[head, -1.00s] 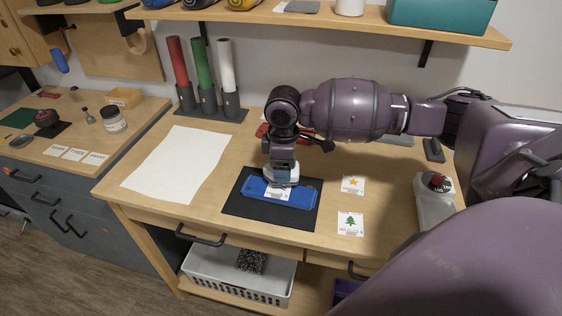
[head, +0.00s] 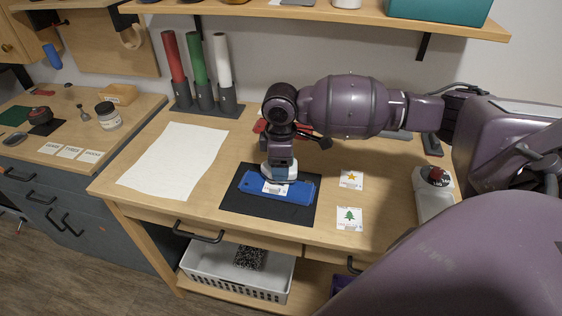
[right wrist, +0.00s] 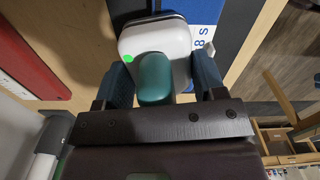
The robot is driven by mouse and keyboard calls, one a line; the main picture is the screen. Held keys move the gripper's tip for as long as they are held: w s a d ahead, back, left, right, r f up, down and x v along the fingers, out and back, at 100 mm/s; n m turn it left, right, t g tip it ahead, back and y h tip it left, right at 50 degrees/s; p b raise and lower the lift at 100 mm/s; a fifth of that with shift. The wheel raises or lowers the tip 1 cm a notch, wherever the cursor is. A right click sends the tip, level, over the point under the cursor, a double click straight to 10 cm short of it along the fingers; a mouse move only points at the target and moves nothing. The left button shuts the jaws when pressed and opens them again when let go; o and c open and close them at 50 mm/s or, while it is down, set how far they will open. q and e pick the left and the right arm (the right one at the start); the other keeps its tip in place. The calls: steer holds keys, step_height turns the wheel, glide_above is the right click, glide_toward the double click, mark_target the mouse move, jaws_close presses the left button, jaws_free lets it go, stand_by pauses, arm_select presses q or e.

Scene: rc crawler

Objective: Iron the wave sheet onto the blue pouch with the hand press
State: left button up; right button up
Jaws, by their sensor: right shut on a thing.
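My right gripper (head: 279,163) is shut on the hand press (head: 280,172), which has a white body. The right wrist view shows its teal handle (right wrist: 156,78) between my fingers and a green spot on the white body (right wrist: 158,40). The press is over the blue pouch (head: 300,192), at its upper middle; I cannot tell how firmly it touches. A small white sheet (head: 272,188) with dark print lies on the pouch, partly hidden by the press, so I cannot make out a wave. The pouch lies on a black mat (head: 245,207). My left gripper is out of view.
A star card (head: 351,180) and a tree card (head: 349,218) lie right of the mat. A large white sheet (head: 175,160) lies to the left. Red, green and white rolls (head: 200,70) stand behind. A grey box with a red button (head: 435,195) is at the right.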

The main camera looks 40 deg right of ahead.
steer(key=shift+s+f, duration=0.1)
steer(key=shift+f, duration=0.65)
stand_by(7.2)
